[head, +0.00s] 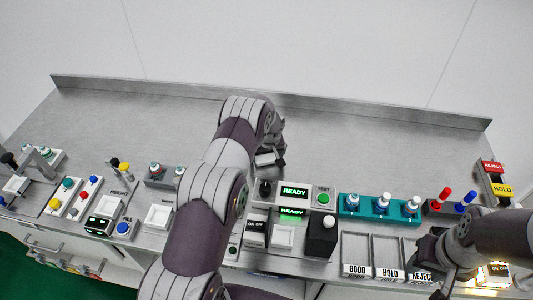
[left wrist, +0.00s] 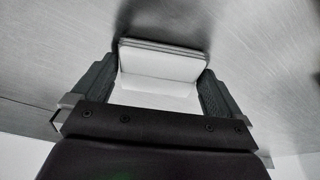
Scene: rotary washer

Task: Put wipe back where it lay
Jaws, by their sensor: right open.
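The wipe (left wrist: 165,62) is a white folded pad with stacked layers. In the left wrist view it lies between the two fingers of my left gripper (left wrist: 160,80), with a finger against each side. In the head view my left gripper (head: 268,150) is over the grey bench behind the READY displays, and a pale part of the wipe (head: 267,159) shows below it. Whether the wipe touches the bench is hard to tell. My right gripper (head: 450,272) is open at the lower right, near the REJECT tray, partly hidden by its own arm.
READY displays (head: 294,191) stand just in front of my left gripper. A teal rack (head: 380,208) with white-capped bottles is to the right, above the trays marked GOOD (head: 356,250), HOLD and REJECT. A lit ON OFF box (head: 496,276) is at the lower right. The rear bench is clear.

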